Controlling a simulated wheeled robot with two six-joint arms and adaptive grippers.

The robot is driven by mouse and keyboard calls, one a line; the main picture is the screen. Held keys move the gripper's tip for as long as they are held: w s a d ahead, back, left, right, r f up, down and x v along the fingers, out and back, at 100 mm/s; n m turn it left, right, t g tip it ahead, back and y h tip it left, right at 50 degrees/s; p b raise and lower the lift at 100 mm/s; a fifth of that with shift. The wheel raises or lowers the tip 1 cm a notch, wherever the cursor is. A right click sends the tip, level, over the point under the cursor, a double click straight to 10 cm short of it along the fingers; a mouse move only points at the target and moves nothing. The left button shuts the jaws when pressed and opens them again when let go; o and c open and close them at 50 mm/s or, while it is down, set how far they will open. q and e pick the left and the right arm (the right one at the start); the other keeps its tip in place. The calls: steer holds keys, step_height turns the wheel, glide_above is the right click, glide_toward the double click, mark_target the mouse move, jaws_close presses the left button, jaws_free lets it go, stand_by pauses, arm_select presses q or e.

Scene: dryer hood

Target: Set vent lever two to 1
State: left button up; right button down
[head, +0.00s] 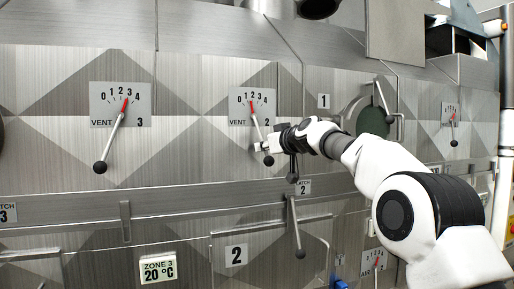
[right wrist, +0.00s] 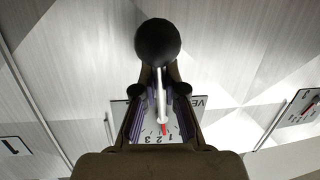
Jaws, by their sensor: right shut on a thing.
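Vent lever two (head: 257,126) is a thin metal rod with a red pointer tip and a black ball knob (head: 268,161), on a plate marked 0 to 4. Its red tip leans slightly left of upright, around 1 to 2; the exact mark is too small to tell. My right gripper (head: 270,146) reaches in from the right and is shut on the lever near its knob. In the right wrist view the rod (right wrist: 161,92) runs between the fingers, with the knob (right wrist: 158,42) beyond them. My left gripper is not in view.
Vent lever three (head: 114,137) hangs on its own plate to the left. A latch lever (head: 296,228) hangs below my gripper, and another handle (head: 382,98) is at a round port to the right.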

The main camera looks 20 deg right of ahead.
steer(key=shift+d+r+n+h, duration=0.1)
steer(key=shift+d+n+h, duration=0.2)
steer(key=shift+d+n, duration=0.45)
steer(key=c, duration=1.2)
jaws_free()
steer(key=shift+r, duration=0.1)
steer(key=shift+s+d+r, duration=0.1)
steer(key=shift+s+r, duration=0.1)
steer(key=shift+s, duration=0.3)
steer(key=v, duration=1)
steer(key=shift+s+d, duration=0.1)
steer(key=shift+s, duration=0.2)
